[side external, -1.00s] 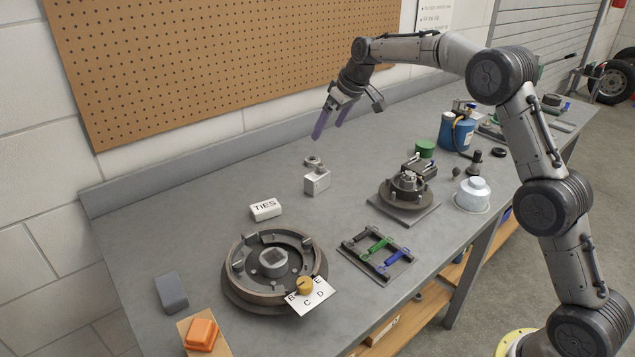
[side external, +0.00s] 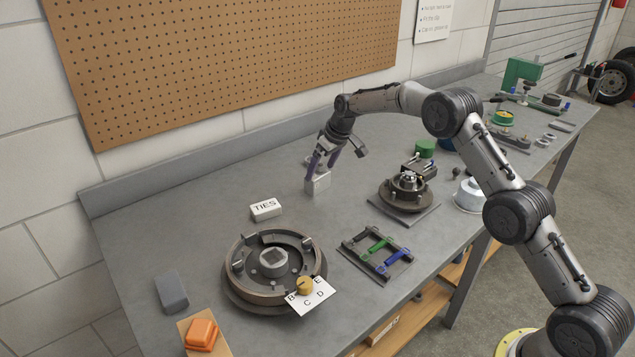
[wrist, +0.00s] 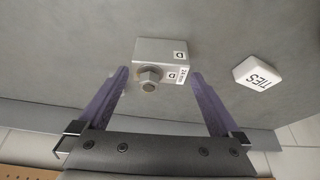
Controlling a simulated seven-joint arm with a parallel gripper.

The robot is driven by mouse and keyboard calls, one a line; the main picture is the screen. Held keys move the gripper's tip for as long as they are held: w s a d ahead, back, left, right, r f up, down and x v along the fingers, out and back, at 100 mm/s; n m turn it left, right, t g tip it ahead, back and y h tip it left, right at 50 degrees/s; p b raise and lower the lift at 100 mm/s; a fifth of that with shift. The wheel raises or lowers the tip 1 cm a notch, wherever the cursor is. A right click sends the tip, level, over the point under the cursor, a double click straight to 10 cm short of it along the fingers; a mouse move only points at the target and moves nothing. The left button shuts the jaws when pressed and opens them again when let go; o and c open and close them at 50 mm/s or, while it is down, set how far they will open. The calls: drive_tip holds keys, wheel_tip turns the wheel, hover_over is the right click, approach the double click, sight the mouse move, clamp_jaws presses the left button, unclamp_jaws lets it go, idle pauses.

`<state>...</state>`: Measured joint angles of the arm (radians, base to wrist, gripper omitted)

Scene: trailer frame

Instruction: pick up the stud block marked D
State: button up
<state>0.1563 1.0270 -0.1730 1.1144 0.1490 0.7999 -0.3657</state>
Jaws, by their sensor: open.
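The stud block marked D (wrist: 166,55) is a light grey metal block with a hex nut or stud on one face and D labels, seen in the wrist view. In the side external view the stud block (side external: 320,182) stands on the bench near the back, partly hidden by the fingers. My gripper (side external: 321,172) is open, with its purple fingers lowered to the block. In the wrist view my gripper (wrist: 158,78) has one finger on each side of the block's near end, with gaps visible between fingers and block.
A white TIES box (side external: 265,210) lies left of the block. A round drum (side external: 272,268) with a lettered card (side external: 311,297) is at front left. A hub on a plate (side external: 405,195) stands to the right. A rack with green and blue clips (side external: 376,252) lies in front.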

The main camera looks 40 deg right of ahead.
sight(318, 174)
drive_tip(key=x, duration=0.4)
drive_tip(key=c, duration=1.4)
drive_tip(key=shift+r, duration=0.1)
drive_tip(key=shift+c, duration=0.9)
